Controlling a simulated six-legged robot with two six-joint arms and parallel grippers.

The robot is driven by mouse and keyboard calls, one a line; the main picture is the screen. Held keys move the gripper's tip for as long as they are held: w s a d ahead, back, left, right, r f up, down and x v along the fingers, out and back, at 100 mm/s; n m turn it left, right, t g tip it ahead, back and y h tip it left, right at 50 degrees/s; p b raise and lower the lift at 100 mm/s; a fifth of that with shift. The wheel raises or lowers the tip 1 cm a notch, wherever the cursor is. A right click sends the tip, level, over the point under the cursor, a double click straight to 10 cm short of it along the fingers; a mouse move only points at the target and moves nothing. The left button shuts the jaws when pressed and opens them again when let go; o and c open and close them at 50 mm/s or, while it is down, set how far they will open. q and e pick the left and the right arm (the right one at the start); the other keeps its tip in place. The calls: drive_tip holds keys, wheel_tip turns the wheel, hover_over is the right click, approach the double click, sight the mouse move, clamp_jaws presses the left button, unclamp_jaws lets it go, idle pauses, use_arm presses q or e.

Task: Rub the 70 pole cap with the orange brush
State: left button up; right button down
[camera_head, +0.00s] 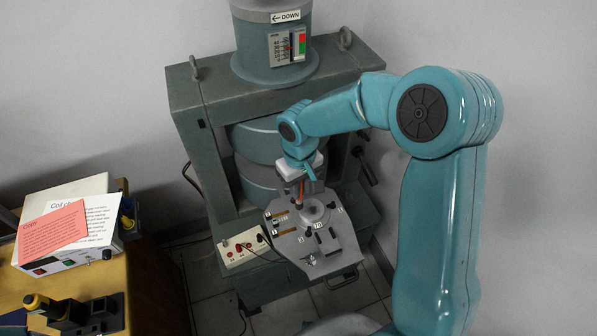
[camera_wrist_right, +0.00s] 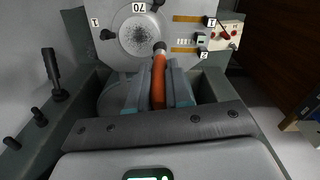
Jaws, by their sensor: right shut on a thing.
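The 70 pole cap (camera_wrist_right: 133,38) is a round, speckled grey disc on a light grey plate, with the label "70" at its edge. In the head view the pole cap (camera_head: 314,211) sits in the middle of the plate, partly behind my gripper. My right gripper (camera_wrist_right: 160,92) is shut on the orange brush (camera_wrist_right: 158,80), which also shows as an orange strip in the head view (camera_head: 301,191). The brush's dark tip is over the edge of the pole cap; I cannot tell whether it touches. My left gripper is not in view.
The grey-green magnet frame (camera_head: 190,91) stands behind and around the plate. Black knobs stick up from the plate (camera_head: 286,233). A white socket box (camera_head: 241,249) is left of it. A wooden table at left holds a white instrument (camera_head: 70,262) with a pink card (camera_head: 50,230).

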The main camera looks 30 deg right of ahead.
drive_tip(key=shift+s+d+r+p, duration=0.1)
drive_tip(key=shift+d+r+p, duration=0.2)
drive_tip(key=shift+r, duration=0.3)
drive_tip(key=shift+a+r+p, duration=0.2)
drive_tip(key=shift+r+p, duration=0.4)
drive_tip(key=shift+r, duration=0.2)
wheel_tip(320, 180, up, 2)
drive_tip(key=shift+d+r+p, duration=0.1)
drive_tip(key=shift+d+p, duration=0.05)
drive_tip(key=shift+p, duration=0.65)
drive_tip(key=shift+r+p, duration=0.35)
drive_tip(key=shift+r, duration=0.2)
